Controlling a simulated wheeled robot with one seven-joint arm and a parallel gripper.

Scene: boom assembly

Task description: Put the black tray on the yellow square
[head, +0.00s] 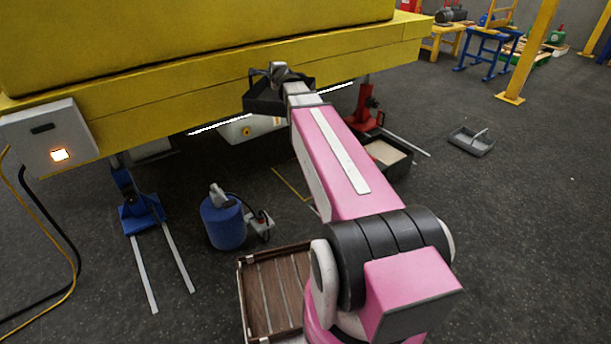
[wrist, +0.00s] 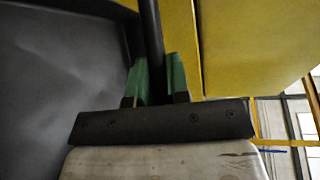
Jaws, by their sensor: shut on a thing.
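The black tray (head: 262,104) hangs in the air in front of the yellow beam, at the far end of my arm. In the wrist view the tray (wrist: 60,65) fills the left side, with its dark handle bar rising between the green fingertips. My gripper (wrist: 155,82) is shut on that handle; in the head view the gripper (head: 280,74) is small and partly covered by the tray and my arm. The yellow square (head: 290,184) is a thin outline on the floor, below the tray and nearer to me. My arm hides its right part.
A blue canister (head: 222,226) and a blue jack (head: 140,212) stand left of the square. A red jack (head: 364,108) and a dark-rimmed box (head: 388,156) are to its right. A grey tray (head: 472,142) lies farther right. The yellow beam (head: 190,90) overhangs the floor.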

